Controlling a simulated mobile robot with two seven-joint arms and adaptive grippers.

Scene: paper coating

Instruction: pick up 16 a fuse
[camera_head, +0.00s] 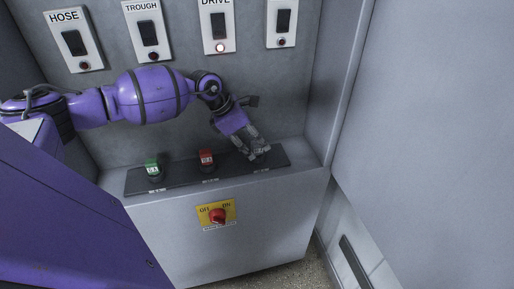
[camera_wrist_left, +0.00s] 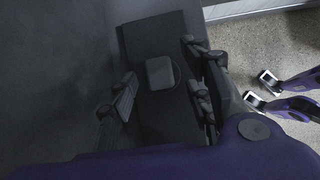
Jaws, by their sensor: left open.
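A green fuse (camera_head: 153,168) and a red fuse (camera_head: 207,158) stand upright on a dark strip (camera_head: 180,177) along the top of the grey cabinet. My left gripper (camera_head: 258,152) is over the right end of this strip, to the right of the red fuse, and covers what stands there in the head view. In the left wrist view my left gripper (camera_wrist_left: 162,98) is open, its fingers on either side of a dark grey block (camera_wrist_left: 160,73) on the strip. The block looks like a third fuse seen from above. I cannot tell whether the fingers touch it.
Labelled wall panels, HOSE (camera_head: 75,42), TROUGH (camera_head: 148,31) and DRIVE (camera_head: 218,28), hang behind the strip. The DRIVE panel's lamp is lit. A red rotary switch (camera_head: 218,215) on a yellow plate is on the cabinet front. A grey wall (camera_head: 430,130) stands at the right.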

